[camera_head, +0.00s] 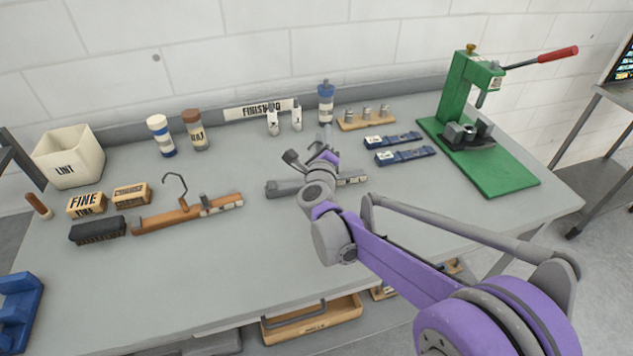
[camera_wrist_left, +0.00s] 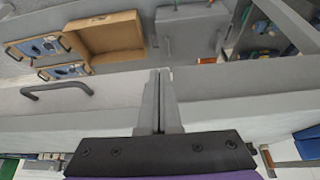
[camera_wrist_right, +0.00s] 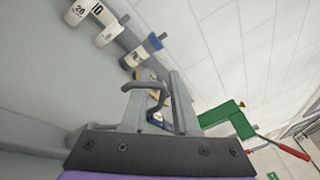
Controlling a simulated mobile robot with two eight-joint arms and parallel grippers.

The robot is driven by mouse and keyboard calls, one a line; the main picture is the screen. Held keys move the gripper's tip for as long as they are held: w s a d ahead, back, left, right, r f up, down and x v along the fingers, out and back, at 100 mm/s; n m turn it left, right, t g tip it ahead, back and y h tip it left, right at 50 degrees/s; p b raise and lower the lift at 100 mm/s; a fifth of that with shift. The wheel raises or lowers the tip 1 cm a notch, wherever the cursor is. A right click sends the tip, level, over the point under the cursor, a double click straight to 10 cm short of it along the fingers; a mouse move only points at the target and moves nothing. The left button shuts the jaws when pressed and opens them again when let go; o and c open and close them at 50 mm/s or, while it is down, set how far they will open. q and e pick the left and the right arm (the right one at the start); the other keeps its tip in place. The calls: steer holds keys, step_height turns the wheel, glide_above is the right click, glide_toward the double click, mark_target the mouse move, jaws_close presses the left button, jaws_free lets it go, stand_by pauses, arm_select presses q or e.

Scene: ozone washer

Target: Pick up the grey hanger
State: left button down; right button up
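The grey hanger (camera_head: 287,188) lies on the grey table near its middle, its bar partly hidden behind my right wrist. My right gripper (camera_head: 309,157) is over the hanger. In the right wrist view, my right gripper (camera_wrist_right: 156,95) has its fingers apart, with a dark grey bent rod, which looks like the hanger's hook (camera_wrist_right: 150,84), showing between them; I cannot tell whether they touch. My left gripper (camera_wrist_left: 158,98) is shut with nothing visible in it; it is outside the head view.
A wooden hanger (camera_head: 187,214), brushes, and a lint bin (camera_head: 68,157) are at the left. Bottles (camera_head: 326,103) and a wooden holder (camera_head: 366,119) stand behind. Blue clamps (camera_head: 404,155) and a green press (camera_head: 478,150) are right. The table's front left is clear.

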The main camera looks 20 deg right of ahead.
jaws_close()
stand_by(1.1)
